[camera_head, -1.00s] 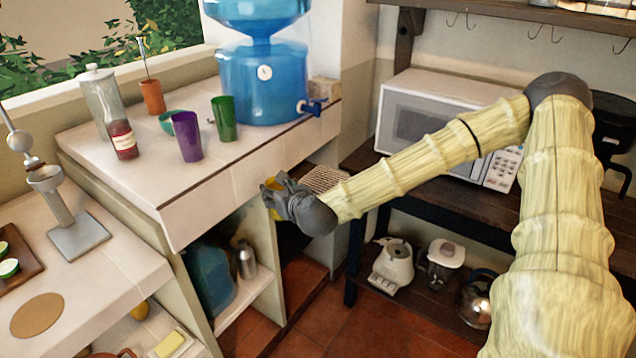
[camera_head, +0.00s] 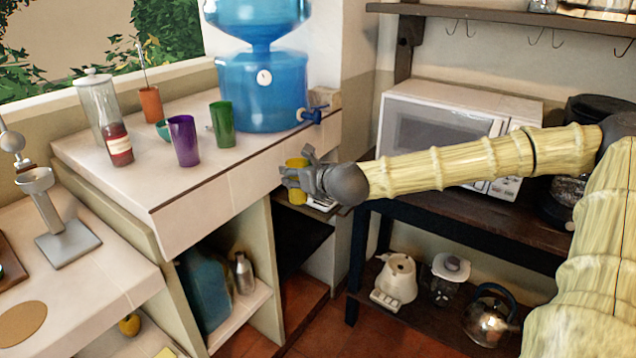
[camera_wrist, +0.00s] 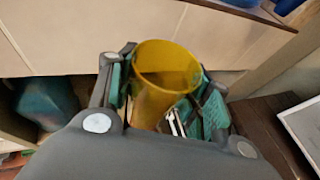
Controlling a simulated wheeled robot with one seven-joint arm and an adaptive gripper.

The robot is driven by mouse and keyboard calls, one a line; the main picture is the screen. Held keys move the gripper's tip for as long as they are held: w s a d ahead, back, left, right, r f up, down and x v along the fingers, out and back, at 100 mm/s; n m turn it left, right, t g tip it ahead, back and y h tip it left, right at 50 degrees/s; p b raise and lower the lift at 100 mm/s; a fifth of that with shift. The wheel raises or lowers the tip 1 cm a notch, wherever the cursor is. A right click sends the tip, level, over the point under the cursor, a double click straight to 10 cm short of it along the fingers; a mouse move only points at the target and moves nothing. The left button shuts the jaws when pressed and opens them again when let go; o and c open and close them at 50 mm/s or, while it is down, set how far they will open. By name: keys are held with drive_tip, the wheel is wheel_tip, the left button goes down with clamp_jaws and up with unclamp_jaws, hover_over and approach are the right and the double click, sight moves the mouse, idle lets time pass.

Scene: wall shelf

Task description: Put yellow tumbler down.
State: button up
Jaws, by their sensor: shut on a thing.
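The yellow tumbler (camera_wrist: 165,70) is upright in the wrist view, with its open rim toward the camera. My gripper (camera_wrist: 165,95) is shut on it, with a teal-padded finger on each side. In the head view the yellow tumbler (camera_head: 296,176) shows partly behind my gripper (camera_head: 297,178). It is held in front of the white counter's front face, below the level of the counter top (camera_head: 235,155).
A purple tumbler (camera_head: 184,141) and a green tumbler (camera_head: 222,124) stand on the counter. A blue water dispenser (camera_head: 262,90) stands behind them, its tap (camera_head: 311,113) at the counter's right end. A microwave (camera_head: 440,135) is to the right. The counter front is clear.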

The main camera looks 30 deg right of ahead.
drive_tip(key=shift+w+d+f+p, duration=0.35)
drive_tip(key=shift+w+d+f, duration=0.45)
drive_tip(key=shift+w+d, duration=1.05)
drive_tip(key=shift+w+d+f+p, duration=0.35)
drive_tip(key=shift+w+d+f, duration=0.5)
drive_tip(key=shift+w+d, duration=1)
drive_tip(key=shift+w+d+f+p, duration=0.35)
drive_tip(key=shift+w+d+f, duration=0.65)
drive_tip(key=shift+d, duration=1.5)
drive_tip(key=shift+w+r, duration=0.15)
drive_tip(key=o, duration=1.3)
drive_tip(key=shift+c, duration=0.2)
drive_tip(key=shift+r, duration=0.1)
